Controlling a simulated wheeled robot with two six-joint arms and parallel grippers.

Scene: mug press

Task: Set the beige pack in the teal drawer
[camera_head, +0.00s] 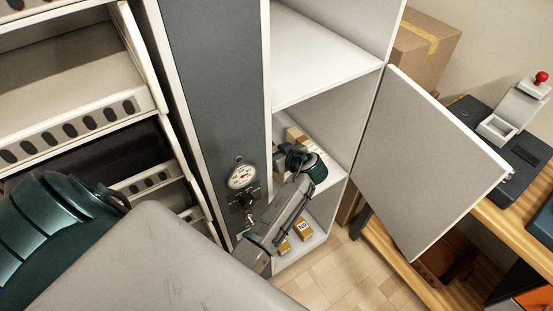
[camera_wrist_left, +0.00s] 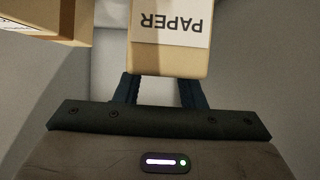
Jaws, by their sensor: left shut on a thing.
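A beige pack with a white label reading PAPER (camera_wrist_left: 170,45) is between the dark fingers of my left gripper (camera_wrist_left: 165,92) in the left wrist view. The gripper is shut on it. In the head view my left gripper (camera_head: 290,150) reaches into the middle compartment of a white open cabinet, beside light brown boxes (camera_head: 297,134); my wrist partly hides them. I cannot tell there whether the pack is touching the shelf. I cannot make out a teal drawer front. My right gripper is not in view.
Another cardboard box (camera_wrist_left: 42,22) is close to the pack on the left. The cabinet door (camera_head: 425,160) stands open to the right. Small boxes (camera_head: 303,229) sit on the lower shelf. A rack of trays (camera_head: 75,75) stands left; a wooden bench (camera_head: 500,235) is right.

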